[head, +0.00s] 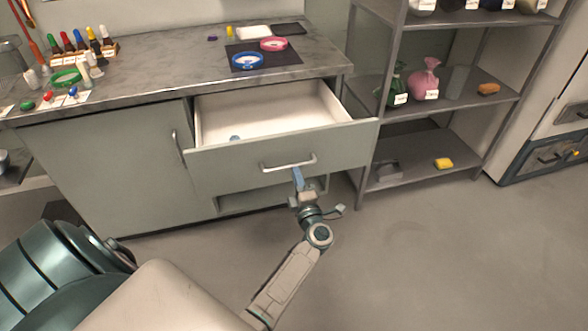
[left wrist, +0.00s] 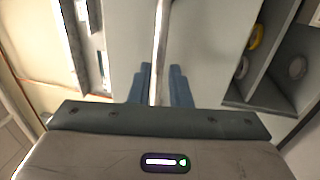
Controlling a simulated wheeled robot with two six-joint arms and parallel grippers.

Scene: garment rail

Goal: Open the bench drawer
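The bench drawer (head: 270,113) is pulled well out of the bench, and its white inside shows. A small blue item (head: 235,138) lies in it near the front. The drawer's bar handle (head: 288,164) is on its grey front panel. My left gripper (head: 297,175) is at the handle, right of its middle, with its blue fingers pointing up to it. My right gripper is not in view.
The bench top (head: 150,75) carries paint bottles at left and a dark mat (head: 263,54) with blue and pink rings. A metal shelf (head: 440,105) with bags and a yellow block (head: 443,163) stands to the right. The floor in front is clear.

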